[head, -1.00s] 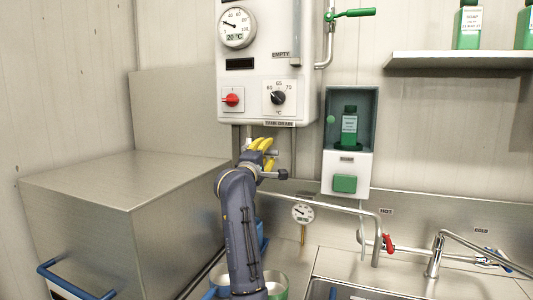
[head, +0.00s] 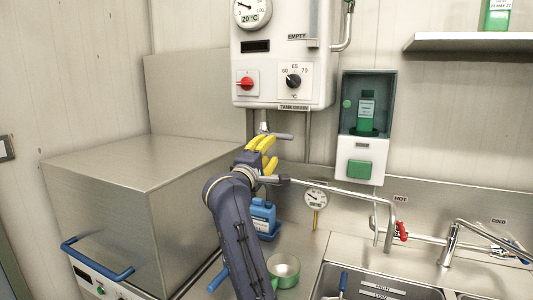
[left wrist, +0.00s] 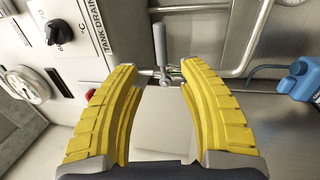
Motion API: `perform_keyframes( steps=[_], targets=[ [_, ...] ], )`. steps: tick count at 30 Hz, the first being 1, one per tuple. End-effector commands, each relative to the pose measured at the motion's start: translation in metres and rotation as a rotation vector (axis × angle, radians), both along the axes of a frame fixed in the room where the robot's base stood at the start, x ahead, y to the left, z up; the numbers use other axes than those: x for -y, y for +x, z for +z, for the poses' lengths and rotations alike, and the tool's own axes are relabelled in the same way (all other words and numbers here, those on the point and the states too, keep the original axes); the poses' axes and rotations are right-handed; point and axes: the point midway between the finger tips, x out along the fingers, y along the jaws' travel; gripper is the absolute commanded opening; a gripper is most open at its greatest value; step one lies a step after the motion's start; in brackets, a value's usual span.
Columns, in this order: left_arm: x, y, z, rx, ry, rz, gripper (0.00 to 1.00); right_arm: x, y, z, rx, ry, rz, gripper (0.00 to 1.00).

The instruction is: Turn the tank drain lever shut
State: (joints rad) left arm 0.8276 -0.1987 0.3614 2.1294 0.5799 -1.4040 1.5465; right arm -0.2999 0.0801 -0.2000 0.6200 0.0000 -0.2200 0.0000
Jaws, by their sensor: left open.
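The tank drain lever (head: 278,136) is a small grey handle on the valve under the wall tank. In the head view it points right, roughly level, just above the fingertips of my left gripper (head: 262,143). In the left wrist view the lever (left wrist: 160,45) shows beyond the yellow fingers, in line with the gap between them. My left gripper (left wrist: 158,80) is open, with nothing held between its fingers. Whether a fingertip touches the lever cannot be told. The TANK DRAIN label (head: 293,107) is on the tank's lower edge. My right gripper is out of view.
The white tank (head: 280,50) has a red switch (head: 246,84) and a black dial (head: 293,81). A pipe (head: 340,189) runs right of my gripper. A blue container (head: 262,216) and a green pan (head: 284,270) stand below. A large metal box (head: 110,170) is at left.

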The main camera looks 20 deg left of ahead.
Motion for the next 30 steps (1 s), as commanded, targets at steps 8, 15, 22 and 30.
perform_keyframes(
  steps=[8,15,22,30],
  targets=[
    [0.0,-0.012,-0.003,-0.001,0.0,0.001,0.4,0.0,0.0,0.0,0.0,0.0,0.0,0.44],
    [0.0,-0.012,-0.003,-0.001,0.001,0.001,0.4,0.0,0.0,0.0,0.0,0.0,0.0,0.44],
    [0.0,-0.012,0.002,0.006,0.01,-0.001,0.4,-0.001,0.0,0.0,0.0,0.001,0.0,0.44],
    [0.02,-0.013,0.088,0.142,0.258,-0.03,0.4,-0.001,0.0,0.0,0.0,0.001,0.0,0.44]
  ],
)
